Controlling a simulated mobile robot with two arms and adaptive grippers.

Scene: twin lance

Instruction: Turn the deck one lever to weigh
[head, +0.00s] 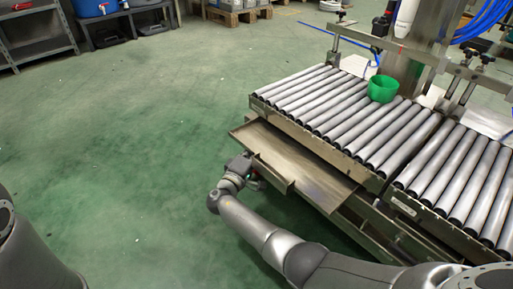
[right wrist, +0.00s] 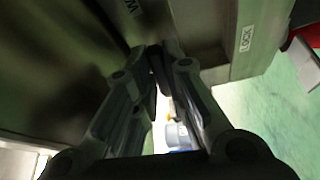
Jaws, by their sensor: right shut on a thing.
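My right gripper (head: 246,168) is at the near left end of the roller deck, against the front of the metal tray below the rollers. In the right wrist view its two fingers (right wrist: 158,72) converge and are shut on a dark, narrow piece, which I take as the lever. The fingers hide most of it, so its exact angle cannot be told. A label reading LOCK (right wrist: 247,38) is on the metal plate to the right of the fingers. A partly cut-off label starting with W (right wrist: 131,6) is above them. My left gripper is out of view.
The roller deck (head: 320,100) carries a green bowl (head: 382,88). A metal tray (head: 300,165) juts out below it. The green floor (head: 150,130) left of the deck is clear. Shelving (head: 38,40) stands far left.

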